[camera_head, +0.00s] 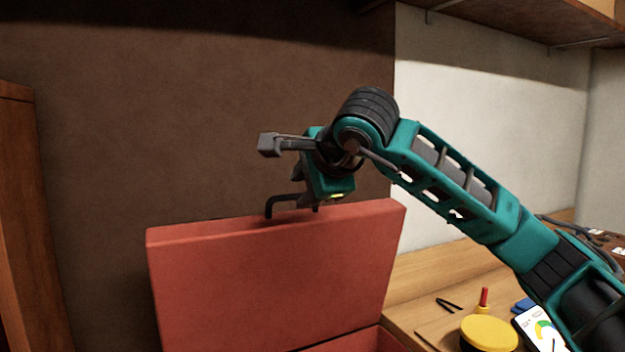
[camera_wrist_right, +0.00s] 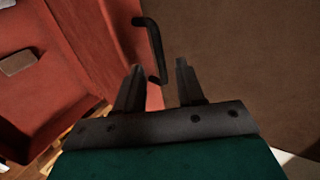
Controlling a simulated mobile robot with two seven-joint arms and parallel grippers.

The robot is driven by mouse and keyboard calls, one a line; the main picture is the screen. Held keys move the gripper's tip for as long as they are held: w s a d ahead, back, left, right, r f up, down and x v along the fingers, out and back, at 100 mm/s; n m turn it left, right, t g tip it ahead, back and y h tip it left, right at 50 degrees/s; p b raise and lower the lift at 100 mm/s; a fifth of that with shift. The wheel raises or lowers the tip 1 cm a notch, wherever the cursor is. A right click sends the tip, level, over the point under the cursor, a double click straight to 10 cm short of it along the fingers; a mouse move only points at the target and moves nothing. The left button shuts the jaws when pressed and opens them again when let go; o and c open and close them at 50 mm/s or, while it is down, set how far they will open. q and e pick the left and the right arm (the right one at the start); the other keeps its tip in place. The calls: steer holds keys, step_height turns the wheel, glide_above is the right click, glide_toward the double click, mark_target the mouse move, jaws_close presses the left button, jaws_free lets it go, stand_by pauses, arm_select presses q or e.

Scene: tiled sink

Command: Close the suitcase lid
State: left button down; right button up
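The red suitcase stands open, with its lid (camera_head: 275,275) raised nearly upright and part of its base (camera_head: 350,341) at the bottom edge of the head view. A black handle (camera_head: 272,204) sits on the lid's top edge; it also shows in the right wrist view (camera_wrist_right: 152,40). My right gripper (camera_head: 303,197) is just above and behind that edge, beside the handle. In the right wrist view its two fingers (camera_wrist_right: 158,78) are apart. One end of the handle appears between the fingertips; I cannot tell whether they touch it. My left gripper is out of view.
A wooden worktop at the right holds a yellow round lid (camera_head: 489,333), a phone-like device (camera_head: 541,328), a red-and-yellow item (camera_head: 484,300) and black tweezers-like pieces (camera_head: 449,304). A brown wall stands behind the suitcase. A shelf (camera_head: 520,20) hangs at upper right.

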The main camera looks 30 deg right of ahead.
mark_target(295, 197)
steer(key=x, duration=0.5)
steer(key=shift+w, duration=0.1)
steer(key=shift+w+f, duration=0.15)
steer(key=shift+f, duration=0.05)
